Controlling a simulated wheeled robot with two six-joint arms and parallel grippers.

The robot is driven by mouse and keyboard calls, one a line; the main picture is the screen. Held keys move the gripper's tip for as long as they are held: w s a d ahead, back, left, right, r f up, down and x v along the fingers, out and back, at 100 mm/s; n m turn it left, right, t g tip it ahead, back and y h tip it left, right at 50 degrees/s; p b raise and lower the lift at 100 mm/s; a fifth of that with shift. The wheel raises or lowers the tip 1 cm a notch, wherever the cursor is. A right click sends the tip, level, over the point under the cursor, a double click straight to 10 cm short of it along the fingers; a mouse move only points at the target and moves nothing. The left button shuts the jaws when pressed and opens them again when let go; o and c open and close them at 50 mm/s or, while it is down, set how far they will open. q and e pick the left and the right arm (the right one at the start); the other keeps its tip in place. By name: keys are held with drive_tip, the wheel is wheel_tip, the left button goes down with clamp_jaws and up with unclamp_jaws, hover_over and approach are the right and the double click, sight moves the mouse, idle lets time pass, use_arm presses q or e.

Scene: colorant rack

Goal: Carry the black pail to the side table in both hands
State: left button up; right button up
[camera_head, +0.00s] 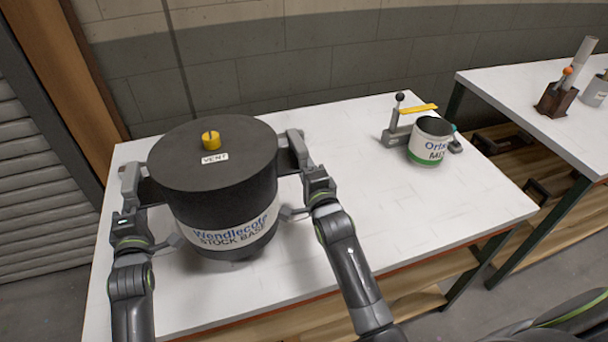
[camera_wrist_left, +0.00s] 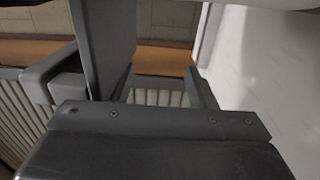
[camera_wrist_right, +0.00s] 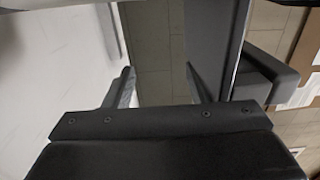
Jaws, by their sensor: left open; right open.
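The black pail (camera_head: 215,165) stands upright on the white table (camera_head: 340,270). It has a flat lid with a yellow cap (camera_head: 210,140) marked VENT and a white "Wendlecote STOCK BASE" label. My left gripper (camera_head: 152,210) is at the pail's left side and my right gripper (camera_head: 292,180) is at its right side. Both have their fingers apart, close to the pail's sides. Dark lugs show at both sides, partly hidden by the fingers. The wrist views show spread fingers with no pail clearly between them. I cannot tell whether the fingers touch the pail.
A white-and-green can (camera_head: 431,142) and a grey lever device (camera_head: 397,130) with a yellow bar stand at the table's back right.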

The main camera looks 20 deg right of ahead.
use_arm(q)
drive_tip(key=shift+w+d+b, duration=0.1)
drive_tip(key=shift+d+b, duration=0.2)
use_arm(e)
drive_tip(key=shift+w+a, duration=0.1)
drive_tip(key=shift+a, duration=0.15)
use_arm(q)
drive_tip(key=f+b, duration=0.1)
drive_tip(key=a+f+b, duration=0.1)
drive_tip(key=f+b, duration=0.1)
drive_tip(key=shift+f, duration=0.15)
drive_tip(key=shift+o, duration=1.3)
drive_tip(key=shift+a, duration=0.15)
drive_tip(key=shift+o, duration=0.7)
drive_tip(key=shift+s+a, duration=0.1)
drive_tip(key=shift+s, duration=0.1)
use_arm(e)
drive_tip(key=f, duration=0.1)
drive_tip(key=d+f, duration=0.1)
drive_tip(key=f, duration=0.1)
drive_tip(key=shift+s+d+f, duration=0.15)
drive_tip(key=shift+s+d, duration=0.05)
drive_tip(key=o, duration=0.4)
drive_tip(key=shift+f, duration=0.1)
use_arm(q)
drive_tip(key=shift+f, duration=0.1)
